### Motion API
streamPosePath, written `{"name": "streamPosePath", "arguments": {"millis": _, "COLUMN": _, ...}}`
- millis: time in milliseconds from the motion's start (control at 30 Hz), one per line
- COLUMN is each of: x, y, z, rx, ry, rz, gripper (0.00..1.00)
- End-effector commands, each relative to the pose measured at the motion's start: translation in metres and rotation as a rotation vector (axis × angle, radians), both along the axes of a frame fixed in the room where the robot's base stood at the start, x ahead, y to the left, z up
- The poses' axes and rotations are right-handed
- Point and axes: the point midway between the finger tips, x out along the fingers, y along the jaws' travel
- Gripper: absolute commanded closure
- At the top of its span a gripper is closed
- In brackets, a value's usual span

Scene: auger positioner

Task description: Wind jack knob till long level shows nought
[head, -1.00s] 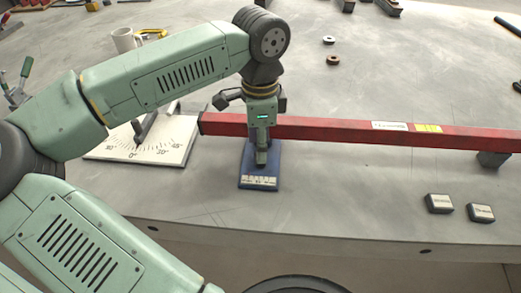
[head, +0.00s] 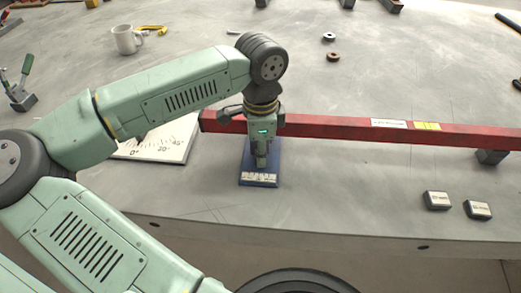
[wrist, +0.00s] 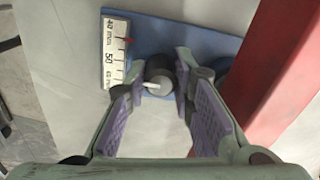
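The long level is a red beam (head: 330,128) lying across the bench, with a yellow patch (head: 427,126) toward its right; its reading is too small to make out. The jack has a blue base (head: 259,178) under the beam's left part. In the wrist view its grey knob (wrist: 158,76) bears a white mark. A white scale (wrist: 116,55) with 40, 50 and 60 and a red pointer lies beside the knob. My gripper (wrist: 160,80) points down over the jack, its purple-padded fingers on both sides of the knob, apparently with slight gaps. In the head view my gripper (head: 261,160) hides the knob.
A white angle board (head: 165,150) lies left of the jack, partly behind my arm. Two small dark blocks (head: 437,200) (head: 478,209) sit near the front edge at right. A support (head: 490,157) holds the beam's right part. A mug (head: 127,40) stands at back left.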

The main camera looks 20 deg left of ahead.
Motion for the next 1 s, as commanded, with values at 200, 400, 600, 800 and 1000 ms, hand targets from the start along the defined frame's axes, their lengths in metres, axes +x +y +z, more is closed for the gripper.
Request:
{"name": "streamPosePath", "arguments": {"millis": 200, "x": -0.0001, "y": 0.0, "z": 0.0001, "rx": 0.0, "ry": 0.0, "rz": 0.0, "gripper": 0.95}}
{"name": "streamPosePath", "arguments": {"millis": 400, "x": -0.0001, "y": 0.0, "z": 0.0001, "rx": 0.0, "ry": 0.0, "rz": 0.0, "gripper": 1.0}}
{"name": "streamPosePath", "arguments": {"millis": 600, "x": 0.0, "y": 0.0002, "z": -0.0013, "rx": 0.001, "ry": 0.0, "rz": -0.022, "gripper": 1.0}}
{"name": "streamPosePath", "arguments": {"millis": 800, "x": 0.0003, "y": 0.0005, "z": -0.0042, "rx": 0.002, "ry": 0.0, "rz": -0.105, "gripper": 1.0}}
{"name": "streamPosePath", "arguments": {"millis": 1000, "x": 0.0007, "y": 0.0005, "z": -0.0059, "rx": 0.003, "ry": -0.001, "rz": -0.26, "gripper": 1.0}}
